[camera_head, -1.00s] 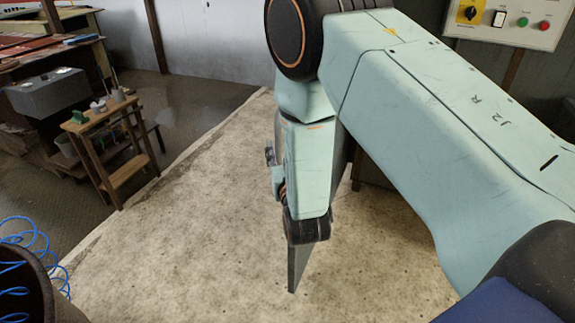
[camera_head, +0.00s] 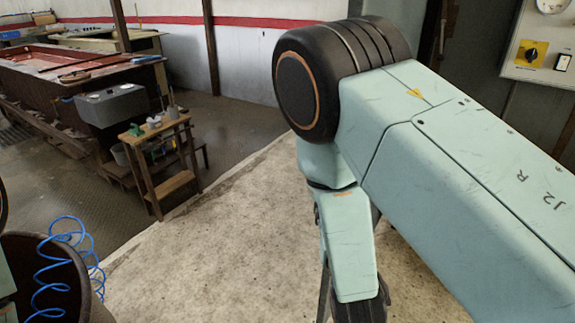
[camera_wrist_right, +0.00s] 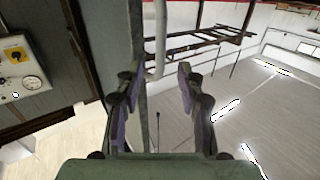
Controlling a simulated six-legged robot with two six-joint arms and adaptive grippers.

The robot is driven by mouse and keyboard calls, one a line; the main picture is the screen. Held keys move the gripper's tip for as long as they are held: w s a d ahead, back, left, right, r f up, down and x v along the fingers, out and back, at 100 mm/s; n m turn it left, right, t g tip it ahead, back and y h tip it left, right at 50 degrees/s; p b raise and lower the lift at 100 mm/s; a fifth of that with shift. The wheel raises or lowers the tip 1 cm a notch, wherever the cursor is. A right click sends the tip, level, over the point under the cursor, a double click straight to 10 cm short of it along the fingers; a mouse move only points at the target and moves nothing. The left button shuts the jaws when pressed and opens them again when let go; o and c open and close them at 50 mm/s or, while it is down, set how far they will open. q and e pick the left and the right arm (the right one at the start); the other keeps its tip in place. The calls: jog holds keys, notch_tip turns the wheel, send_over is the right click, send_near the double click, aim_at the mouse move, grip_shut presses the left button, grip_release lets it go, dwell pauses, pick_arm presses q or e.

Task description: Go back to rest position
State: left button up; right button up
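My right arm (camera_head: 440,150) comes in from the right of the head view. It bends at a black round joint and its lower part hangs down past the bottom edge. The right gripper itself is not clear in the head view. In the right wrist view my right gripper (camera_wrist_right: 160,80) has its two fingers well apart with nothing between them. My left gripper is not in view.
A grey panel with a yellow switch (camera_head: 531,52) is at upper right. A small wooden stand (camera_head: 165,190), a dark bin (camera_head: 45,275) and a blue coiled hose (camera_head: 62,270) are at left. The pale floor (camera_head: 220,245) between is clear.

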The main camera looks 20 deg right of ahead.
jog(key=shift+f, duration=0.1)
jog(key=s+f+n+g+y+b, duration=0.1)
jog(key=s+f+g+y, duration=0.1)
jog(key=s+f+g, duration=0.45)
jog(key=s+f+n+g+y, duration=0.1)
jog(key=s+f+g, duration=0.15)
jog(key=f, duration=0.75)
jog(key=s+a+f+g+y+b, duration=0.1)
jog(key=s+f+g, duration=0.3)
jog(key=s, duration=0.7)
jog(key=s+a+f+g+y+b, duration=0.1)
jog(key=s+f+g+b, duration=0.2)
jog(key=s+f, duration=0.6)
jog(key=s+g, duration=0.1)
jog(key=s, duration=0.2)
jog(key=shift+n, duration=0.4)
